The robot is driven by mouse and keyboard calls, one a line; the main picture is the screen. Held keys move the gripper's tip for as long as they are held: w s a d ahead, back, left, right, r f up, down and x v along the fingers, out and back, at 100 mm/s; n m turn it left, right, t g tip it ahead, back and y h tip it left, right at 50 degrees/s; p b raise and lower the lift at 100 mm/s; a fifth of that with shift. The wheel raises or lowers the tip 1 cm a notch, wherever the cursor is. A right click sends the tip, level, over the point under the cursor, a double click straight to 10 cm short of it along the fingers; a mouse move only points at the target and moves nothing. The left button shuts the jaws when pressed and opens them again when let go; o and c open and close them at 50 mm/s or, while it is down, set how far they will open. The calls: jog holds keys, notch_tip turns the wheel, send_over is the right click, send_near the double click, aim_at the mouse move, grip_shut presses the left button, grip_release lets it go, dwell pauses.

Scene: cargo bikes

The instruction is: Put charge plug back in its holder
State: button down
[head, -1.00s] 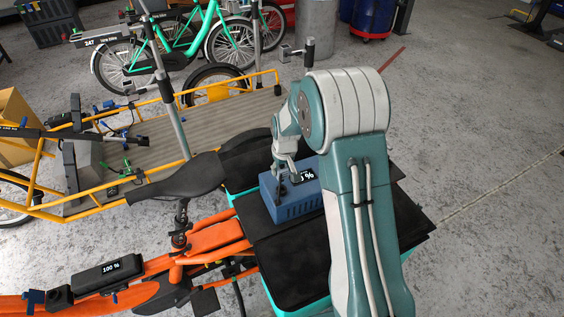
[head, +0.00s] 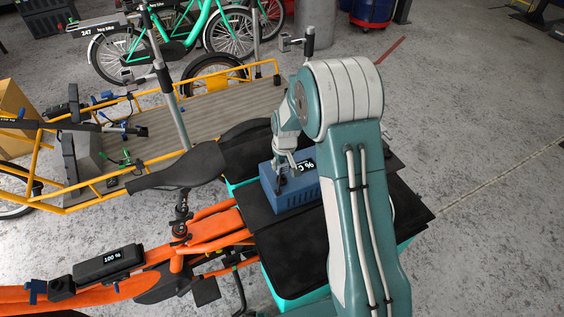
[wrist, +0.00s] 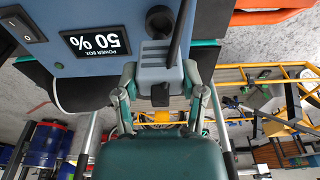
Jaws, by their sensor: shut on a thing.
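The blue power box (head: 298,197) sits on the black top of a teal cargo box on the orange bike. In the wrist view the power box (wrist: 85,65) shows upside down, with a display reading 50 %. In the head view my gripper (head: 284,166) partly hides this spot.
The orange bike's saddle (head: 180,175) is close left of the power box. A yellow cargo bike with a wooden deck (head: 165,133) stands behind it. Green bikes (head: 190,30) are farther back. The floor at the right is clear.

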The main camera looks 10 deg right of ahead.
aim_at(282, 170)
jog(key=shift+f, duration=1.55)
jog(key=shift+c, duration=0.5)
grip_release()
notch_tip(282, 170, up, 12)
jog(key=s, duration=0.1)
jog(key=shift+s+f, duration=0.15)
jog(key=shift+s, duration=0.2)
